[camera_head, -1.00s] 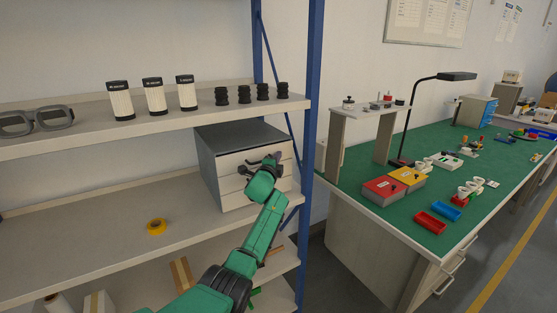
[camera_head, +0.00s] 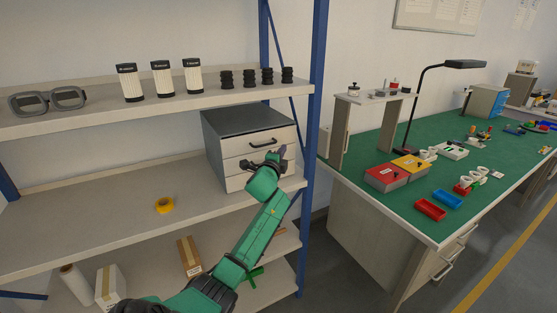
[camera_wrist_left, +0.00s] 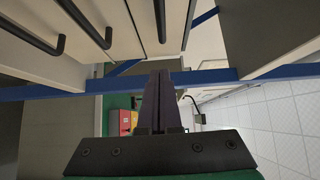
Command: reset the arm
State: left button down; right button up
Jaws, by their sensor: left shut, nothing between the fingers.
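My left arm is green and reaches in from the bottom of the head view. Its gripper (camera_head: 279,155) is in front of the grey and cream drawer cabinet (camera_head: 224,159) on the middle shelf. In the left wrist view the dark fingers (camera_wrist_left: 157,105) are together with nothing between them. The cabinet's dark handles (camera_wrist_left: 88,22) show at the upper left there, apart from the fingers. The top drawer handle (camera_head: 263,142) shows just above the gripper in the head view. My right gripper is not in view.
The blue rack post (camera_head: 313,130) stands just right of the cabinet. Yellow tape (camera_head: 164,206) lies on the middle shelf (camera_head: 90,230). Goggles (camera_head: 48,100), white canisters (camera_head: 162,79) and black parts sit above. A green-topped workbench (camera_head: 430,185) with a lamp and bins stands right.

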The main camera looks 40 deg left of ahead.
pick_arm(q)
jog(key=v, duration=0.6)
jog(key=s+d+f+n+g+h, duration=0.1)
jog(key=s+d+f+g+h, duration=0.15)
jog(key=f, duration=1.05)
jog(key=s+d+f+n+g+h, duration=0.1)
jog(key=s+d+f+n+g, duration=0.15)
jog(key=f, duration=1.05)
jog(key=s+d+f+n+g+h, duration=0.1)
jog(key=s+d+f+g, duration=0.2)
jog(key=f, duration=1)
jog(key=s+d+f+n+g+h, duration=0.1)
jog(key=s+d+f, duration=0.4)
jog(key=s+f, duration=0.3)
jog(key=s+d+f+n+g+h, duration=0.15)
jog(key=s+d+f, duration=0.25)
jog(key=s+f, duration=0.4)
jog(key=s+d+f+n+g, duration=0.1)
jog(key=s+d+f+g, duration=0.1)
jog(key=s, duration=0.8)
jog(key=s+d+f+n+g+h, duration=0.1)
jog(key=s+d+f, duration=0.4)
jog(key=s, duration=0.6)
jog(key=shift+d+f+n+g+b, duration=0.35)
jog(key=shift+d+n+g, duration=0.25)
jog(key=shift+d, duration=0.35)
